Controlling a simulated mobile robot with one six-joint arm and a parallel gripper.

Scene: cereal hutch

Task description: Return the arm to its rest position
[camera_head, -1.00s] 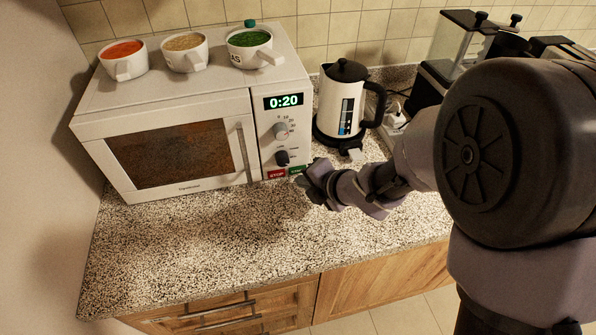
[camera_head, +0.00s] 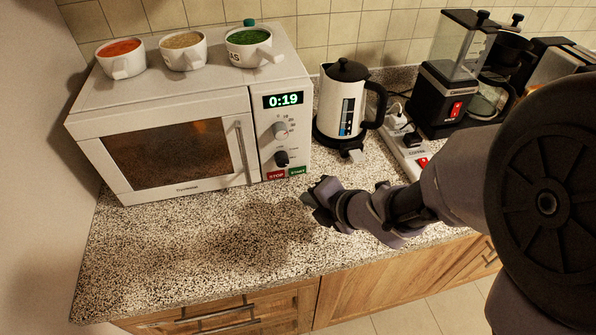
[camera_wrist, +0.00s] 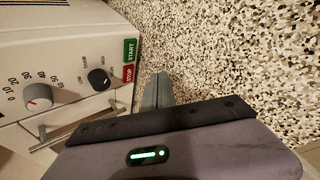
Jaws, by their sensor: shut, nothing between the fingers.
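My gripper (camera_head: 312,201) is shut and empty. It hangs over the speckled counter, a little in front of the microwave (camera_head: 165,192) and to the right of its door. In the wrist view the closed fingers (camera_wrist: 158,90) point toward the counter, beside the microwave's STOP and START buttons and apart from them. The microwave door is closed, its window glows and its display (camera_head: 283,100) reads 0:19. My arm comes in from the right side of the head view.
Three mugs (camera_head: 121,64) with coloured contents stand on the microwave. A white kettle (camera_head: 342,105), a power strip (camera_head: 408,152) and a coffee maker (camera_head: 455,85) stand to the right. The front of the counter (camera_head: 190,260) is clear.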

